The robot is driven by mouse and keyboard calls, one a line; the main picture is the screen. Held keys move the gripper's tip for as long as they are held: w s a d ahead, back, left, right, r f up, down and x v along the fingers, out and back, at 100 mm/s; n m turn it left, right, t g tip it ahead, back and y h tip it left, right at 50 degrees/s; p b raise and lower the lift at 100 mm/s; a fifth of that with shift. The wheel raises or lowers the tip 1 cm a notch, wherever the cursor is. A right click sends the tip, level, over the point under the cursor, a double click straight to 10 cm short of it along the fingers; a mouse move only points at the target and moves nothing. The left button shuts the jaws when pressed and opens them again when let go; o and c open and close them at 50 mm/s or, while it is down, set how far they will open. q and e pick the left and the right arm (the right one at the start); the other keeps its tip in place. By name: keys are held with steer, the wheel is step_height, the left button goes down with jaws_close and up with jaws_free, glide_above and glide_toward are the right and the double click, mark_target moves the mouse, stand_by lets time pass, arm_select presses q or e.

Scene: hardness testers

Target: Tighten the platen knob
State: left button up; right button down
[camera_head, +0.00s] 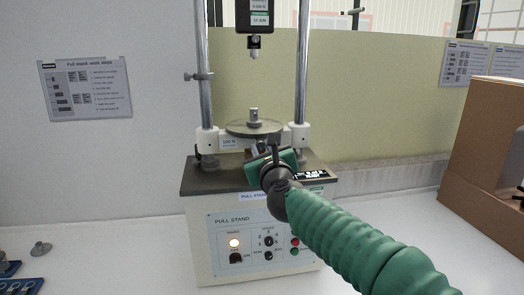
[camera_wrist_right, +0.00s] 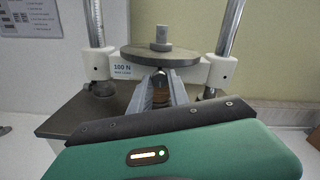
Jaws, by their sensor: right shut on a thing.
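The pull stand (camera_head: 230,225) stands on the white table with two upright metal columns. Its round grey platen (camera_head: 254,128) sits on the white crossbar and also shows in the right wrist view (camera_wrist_right: 133,54). My right gripper (camera_head: 262,150) reaches in from the lower right to just below the platen's front. In the right wrist view its fingers (camera_wrist_right: 161,84) are shut on the platen knob, a small dark part under the platen. The fingers hide most of the knob. My left gripper is in neither view.
A force gauge (camera_head: 261,18) with a hook hangs above the platen. A cardboard box (camera_head: 485,145) stands at the right. A small grey part (camera_head: 40,248) and a blue rack (camera_head: 22,287) lie at the lower left. The table left of the stand is mostly clear.

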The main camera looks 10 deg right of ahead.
steer(key=shift+a+f, duration=0.1)
steer(key=shift+f, duration=0.3)
steer(key=c, duration=1.2)
jaws_free()
steer(key=shift+w, duration=0.1)
steer(key=shift+c, duration=0.2)
steer(key=shift+r, duration=0.2)
steer(key=s+b, duration=0.3)
steer(key=s, duration=1.3)
steer(key=shift+s, duration=0.4)
steer(key=shift+f, duration=0.1)
